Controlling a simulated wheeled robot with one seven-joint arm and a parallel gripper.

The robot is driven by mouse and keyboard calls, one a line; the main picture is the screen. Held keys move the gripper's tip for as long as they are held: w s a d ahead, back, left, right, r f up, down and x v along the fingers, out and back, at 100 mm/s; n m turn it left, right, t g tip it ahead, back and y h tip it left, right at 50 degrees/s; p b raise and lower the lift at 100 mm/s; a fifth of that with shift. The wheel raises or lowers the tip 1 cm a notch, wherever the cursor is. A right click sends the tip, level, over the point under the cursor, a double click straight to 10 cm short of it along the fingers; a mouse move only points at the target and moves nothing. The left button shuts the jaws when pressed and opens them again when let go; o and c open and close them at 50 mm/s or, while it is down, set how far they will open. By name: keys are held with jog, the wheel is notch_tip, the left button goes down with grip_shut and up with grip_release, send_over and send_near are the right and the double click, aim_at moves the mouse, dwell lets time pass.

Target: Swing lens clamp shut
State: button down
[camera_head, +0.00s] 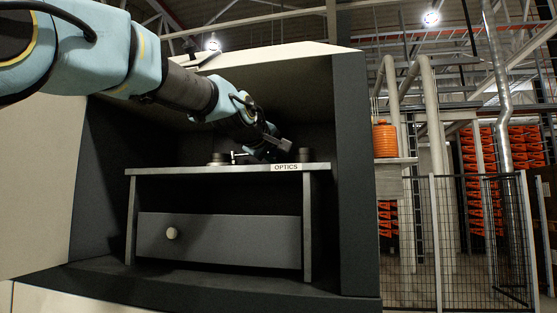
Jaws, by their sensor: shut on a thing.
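My gripper (270,150) is at the end of the arm, which reaches in from the upper left. It is low over the top of a shelf labelled OPTICS (286,167), inside a dark open cabinet. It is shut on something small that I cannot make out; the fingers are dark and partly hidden. A small metal part (240,154), perhaps the lens clamp, shows just left of the gripper. Dark round knobs stand on the shelf, one at the left (218,159) and one at the right (305,154). The lens itself cannot be told apart.
The cabinet's side wall (355,180) stands right of the shelf, and its roof is close above the arm. A grey drawer front (220,240) with a pale round knob (172,233) is below. Outside at the right are a mesh fence (460,240) and an orange drum (385,140).

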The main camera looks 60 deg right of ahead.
aim_at(271, 154)
jog(key=shift+s+a+f+m+g+b, duration=0.1)
jog(key=shift+a+m+g+b, duration=0.85)
jog(key=shift+g+b, duration=0.35)
jog(key=shift+s+a+f+m+g+b, duration=0.1)
jog(key=shift+a+m+g+b, duration=0.75)
jog(key=shift+a+g+b, duration=0.45)
jog(key=a+m+g+b, duration=0.1)
jog(key=g, duration=0.1)
jog(key=a+m+g+y+b, duration=0.1)
jog(key=m, duration=0.1)
jog(key=shift+w+a+r+g+y, duration=0.1)
jog(key=shift+w+a+g+y, duration=0.1)
jog(key=shift+a+g+y, duration=0.15)
jog(key=shift+w+a+g+b, duration=0.15)
jog(key=shift+a+g+b, duration=0.2)
jog(key=shift+a, duration=0.35)
jog(key=shift+v, duration=0.85)
jog(key=a+m+g+y+p, duration=0.1)
jog(key=w+a+m+g+p, duration=0.1)
jog(key=shift+w+r+m+y, duration=0.2)
jog(key=shift+w+m+y, duration=0.1)
jog(key=shift+m+y, duration=0.1)
jog(key=shift+w+a+m+g+y+p, duration=0.7)
jog(key=shift+m+g+y+p, duration=0.2)
jog(key=shift+g, duration=0.2)
jog(key=shift+w+a+f+p, duration=0.15)
jog(key=shift+w+a+p, duration=0.3)
jog(key=shift+w, duration=0.2)
